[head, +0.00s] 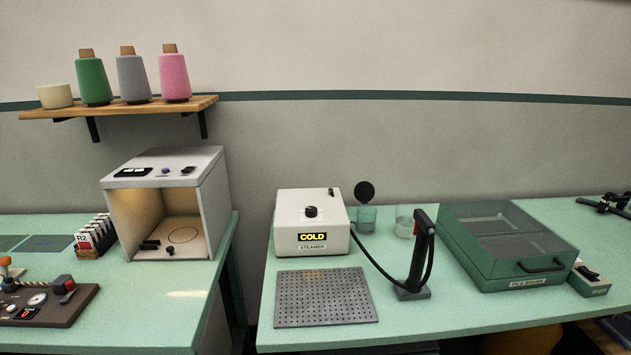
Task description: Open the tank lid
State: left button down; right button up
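The white steamer (310,222) stands at the back of the right bench. Its front display reads COLD, and a black knob sits above it. A small black piece (331,191) sits on its top at the back right. Against its right side is a small translucent teal tank (366,218). A round black disc, which looks like the tank's lid (364,192), stands upright above the tank at its back. Whether it is hinged there is too small to tell. Neither of my grippers is in view.
A perforated plate (325,297) lies before the steamer. A corded wand (421,258) stands upright in a holder to the right. A clear beaker (405,222) is behind it. A green lidded case (508,245) fills the bench farther right. A gap separates the two benches.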

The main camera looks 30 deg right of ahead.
aim_at(364, 191)
jog(key=u, duration=0.25)
jog(key=i, duration=0.9)
jog(key=z, duration=2.85)
